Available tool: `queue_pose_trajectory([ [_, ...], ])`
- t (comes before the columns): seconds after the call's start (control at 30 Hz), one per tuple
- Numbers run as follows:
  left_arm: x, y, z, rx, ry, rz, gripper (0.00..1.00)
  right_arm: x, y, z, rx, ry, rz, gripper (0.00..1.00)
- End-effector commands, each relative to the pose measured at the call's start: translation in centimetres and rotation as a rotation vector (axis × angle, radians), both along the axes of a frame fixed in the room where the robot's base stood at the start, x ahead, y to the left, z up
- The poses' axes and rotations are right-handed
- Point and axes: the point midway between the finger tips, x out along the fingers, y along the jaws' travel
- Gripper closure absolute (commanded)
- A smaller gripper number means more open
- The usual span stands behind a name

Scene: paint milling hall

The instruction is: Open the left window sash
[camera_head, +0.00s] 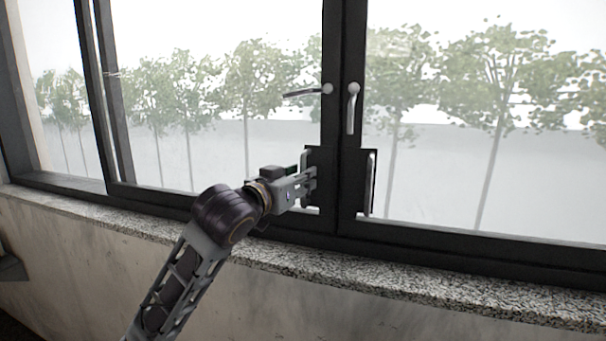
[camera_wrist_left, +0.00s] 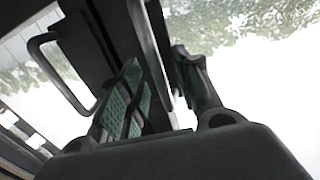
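The left window sash (camera_head: 331,48) has a dark frame. Its lever (camera_head: 302,93) points sideways to the left. A grey upright pull handle (camera_head: 305,160) sits on a dark plate low on this sash; its bar also shows in the left wrist view (camera_wrist_left: 148,42). My left gripper (camera_head: 309,185) is at this pull handle. In the left wrist view my left gripper (camera_wrist_left: 158,88) has its fingers apart, one on either side of the bar, with a gap seen on the right finger's side. Contact is hard to judge. My right gripper is out of view.
The right sash (camera_head: 352,45) stands beside it, with its lever (camera_head: 351,112) pointing down and its own pull handle (camera_head: 371,183), apparently also in the left wrist view (camera_wrist_left: 62,75). A speckled stone sill (camera_head: 400,283) runs below the window, under my forearm.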

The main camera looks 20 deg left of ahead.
Motion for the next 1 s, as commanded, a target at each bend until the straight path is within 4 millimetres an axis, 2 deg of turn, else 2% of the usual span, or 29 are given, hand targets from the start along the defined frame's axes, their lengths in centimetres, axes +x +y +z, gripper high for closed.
queue_pose_trajectory([
  [0.2,1.4,-0.4,0.0,0.001,0.001,-0.001,0.66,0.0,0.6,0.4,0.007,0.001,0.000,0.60],
  [0.57,1.6,-0.4,0.0,0.001,0.000,-0.001,0.66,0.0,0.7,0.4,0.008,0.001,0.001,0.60],
  [0.83,1.6,-0.4,0.0,0.001,0.000,-0.001,0.98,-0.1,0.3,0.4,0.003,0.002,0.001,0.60],
  [1.0,1.6,-0.4,0.0,0.001,0.000,-0.001,1.00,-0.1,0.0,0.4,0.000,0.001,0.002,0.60],
])
